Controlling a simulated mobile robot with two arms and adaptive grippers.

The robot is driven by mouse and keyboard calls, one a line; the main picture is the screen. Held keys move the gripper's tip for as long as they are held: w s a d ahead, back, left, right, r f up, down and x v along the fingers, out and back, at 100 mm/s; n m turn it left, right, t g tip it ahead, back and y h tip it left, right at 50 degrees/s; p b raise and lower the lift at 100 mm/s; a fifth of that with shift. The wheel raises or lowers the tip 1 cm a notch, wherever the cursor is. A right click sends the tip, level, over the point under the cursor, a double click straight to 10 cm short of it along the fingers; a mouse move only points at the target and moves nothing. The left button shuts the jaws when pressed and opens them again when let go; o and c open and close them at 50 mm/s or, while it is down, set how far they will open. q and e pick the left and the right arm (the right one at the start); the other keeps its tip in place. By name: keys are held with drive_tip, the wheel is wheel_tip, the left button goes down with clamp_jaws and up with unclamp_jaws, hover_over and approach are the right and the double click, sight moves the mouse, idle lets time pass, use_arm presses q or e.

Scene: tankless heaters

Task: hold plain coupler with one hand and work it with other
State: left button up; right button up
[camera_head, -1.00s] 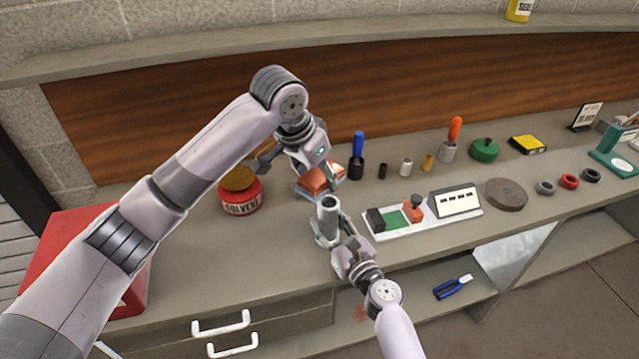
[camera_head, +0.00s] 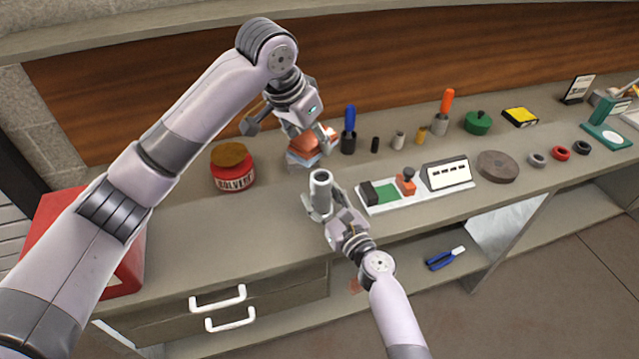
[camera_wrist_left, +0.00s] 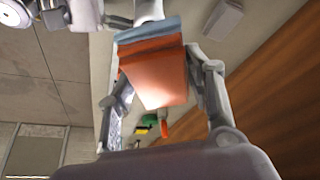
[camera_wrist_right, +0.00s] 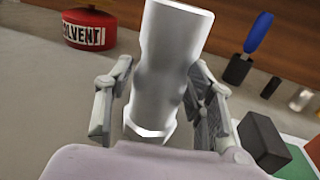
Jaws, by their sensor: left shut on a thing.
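The plain coupler is a grey metal tube (camera_head: 320,184) held upright, slightly tilted, over the front of the bench. My right gripper (camera_head: 323,207) is closed around its lower part. The right wrist view shows the tube (camera_wrist_right: 168,75) between both fingers. My left gripper (camera_head: 312,143) is shut on an orange block with a blue-grey layer (camera_head: 303,158), just behind and above the coupler. In the left wrist view the block (camera_wrist_left: 158,75) sits between the fingers. A gap shows between block and coupler. The coupler's lower end is partly hidden by my right gripper.
A red solvent tin (camera_head: 233,172) stands left of the block. A blue-handled tool (camera_head: 349,125) and small cylinders stand behind. A white tray with a green pad (camera_head: 418,200) lies close right of the coupler. A red box (camera_head: 120,255) is at the left end. The bench front-left is clear.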

drive_tip(key=shift+o, duration=1.2)
drive_tip(key=v, duration=1.2)
